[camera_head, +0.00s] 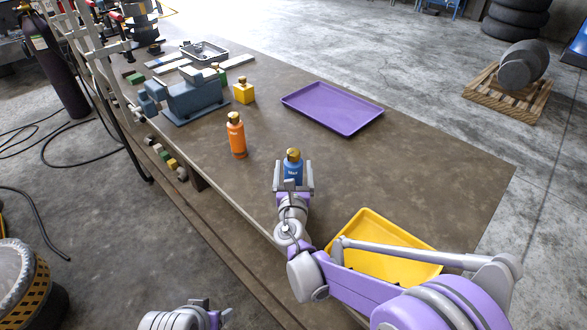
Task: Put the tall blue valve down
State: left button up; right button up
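The tall blue valve (293,168) has a brass-coloured top and stands upright between the fingers of my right gripper (293,178), near the table's front edge. The fingers close on it from both sides. Its lower end is hidden by the gripper, so I cannot tell whether it touches the table. My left gripper (213,312) is low at the bottom edge, off the table and partly cut off. I see nothing in it, and its opening is unclear.
An orange bottle-like valve (236,136) stands left of the blue one. A purple tray (332,107) lies at the back right, a yellow tray (372,220) under my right arm. Brown tabletop between is clear.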

jog(key=shift+s+r, duration=0.1)
jog(key=shift+r, duration=0.1)
jog(key=s+b, duration=0.1)
jog(key=s, duration=1.1)
jog(key=shift+f, duration=0.1)
